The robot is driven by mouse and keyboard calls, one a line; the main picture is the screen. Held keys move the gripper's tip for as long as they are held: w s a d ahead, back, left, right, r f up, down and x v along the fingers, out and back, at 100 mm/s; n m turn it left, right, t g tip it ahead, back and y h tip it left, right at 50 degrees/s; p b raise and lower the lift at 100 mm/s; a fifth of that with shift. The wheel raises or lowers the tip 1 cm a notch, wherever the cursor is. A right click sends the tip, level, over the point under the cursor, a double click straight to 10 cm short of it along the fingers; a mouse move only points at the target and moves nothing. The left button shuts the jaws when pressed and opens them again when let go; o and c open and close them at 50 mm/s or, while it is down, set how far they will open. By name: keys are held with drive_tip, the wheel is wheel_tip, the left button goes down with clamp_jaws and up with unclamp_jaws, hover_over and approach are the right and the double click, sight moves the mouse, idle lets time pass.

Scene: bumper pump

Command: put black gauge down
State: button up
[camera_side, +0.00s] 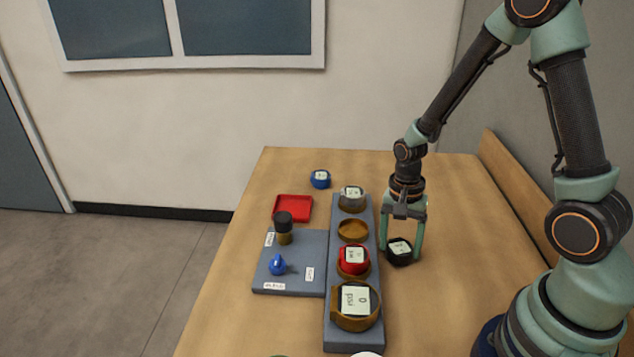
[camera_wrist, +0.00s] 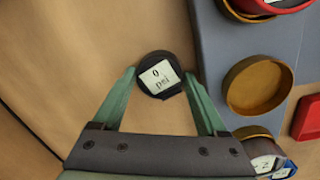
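The black gauge (camera_side: 400,251) sits at the table surface, just right of the grey rack. It has a pale face reading 0 psi, which shows in the wrist view (camera_wrist: 160,76). My gripper (camera_side: 402,252) is directly above and around it, with green fingers on either side. In the wrist view the fingertips (camera_wrist: 160,72) flank the gauge, the left one close to its edge and the right one near its other side. Whether both fingers touch it is unclear.
The grey rack (camera_side: 333,207) holds a grey gauge (camera_side: 352,193), an empty brass ring (camera_side: 353,230), a red gauge (camera_side: 353,260) and a large brass gauge (camera_side: 356,304). A blue gauge (camera_side: 320,179), red tray (camera_side: 293,207) and grey panel (camera_side: 300,262) are left. Table right of my gripper is clear.

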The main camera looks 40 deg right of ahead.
idle(0.3)
wheel_tip(320, 180, up, 12)
drive_tip(key=w, duration=0.1)
wheel_tip(320, 180, up, 11)
drive_tip(key=n+t, duration=0.6)
drive_tip(key=n, duration=0.6)
hover_over(396, 242)
drive_tip(key=s+a, duration=0.3)
drive_tip(key=a, duration=0.2)
drive_tip(key=shift+r+n, duration=0.25)
drive_tip(key=shift+n, duration=0.15)
drive_tip(key=o, duration=0.3)
drive_tip(key=shift+s+a+r+n+t, duration=0.1)
drive_tip(key=shift+s+a+n+t, duration=0.05)
drive_tip(key=shift+n+t, duration=0.15)
